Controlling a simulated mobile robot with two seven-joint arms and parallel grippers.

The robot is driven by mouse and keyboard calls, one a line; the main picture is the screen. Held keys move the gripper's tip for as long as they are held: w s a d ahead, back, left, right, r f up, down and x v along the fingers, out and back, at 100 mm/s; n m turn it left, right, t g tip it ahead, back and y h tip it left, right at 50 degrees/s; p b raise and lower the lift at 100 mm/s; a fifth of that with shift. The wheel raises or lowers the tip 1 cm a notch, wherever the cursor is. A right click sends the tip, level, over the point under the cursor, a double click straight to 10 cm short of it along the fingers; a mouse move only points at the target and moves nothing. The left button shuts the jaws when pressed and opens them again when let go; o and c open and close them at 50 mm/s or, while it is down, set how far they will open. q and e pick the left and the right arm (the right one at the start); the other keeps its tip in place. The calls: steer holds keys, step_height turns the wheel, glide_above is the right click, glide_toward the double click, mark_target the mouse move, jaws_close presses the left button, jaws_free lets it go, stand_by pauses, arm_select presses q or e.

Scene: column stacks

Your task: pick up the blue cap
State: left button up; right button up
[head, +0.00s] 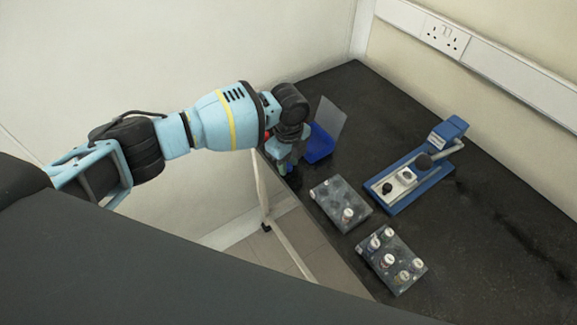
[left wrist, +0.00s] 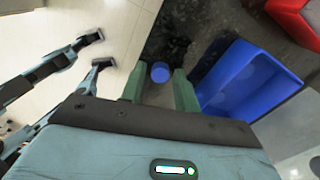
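The blue cap (left wrist: 160,73) is small and round and shows in the left wrist view, on the dark bench top near its edge. My left gripper (left wrist: 160,84) is open, with its two green fingers on either side of the cap in that view. A gap shows between the cap and each finger. I cannot tell how far the fingertips are above the bench. In the head view my left gripper (head: 288,168) points down at the bench's left edge, and I cannot make out the cap there. My right gripper is not in view.
A blue bin (left wrist: 250,78) stands close to the right finger; it also shows in the head view (head: 320,146). A red bin (left wrist: 296,20) is beyond it. Two clear racks (head: 341,203) (head: 391,262) with vials and a blue device (head: 415,180) stand on the dark bench (head: 490,230).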

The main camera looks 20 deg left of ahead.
mark_target(288, 165)
arm_select(q)
jaws_close()
step_height(288, 165, up, 10)
steer(key=shift+p, duration=0.3)
stand_by(0.3)
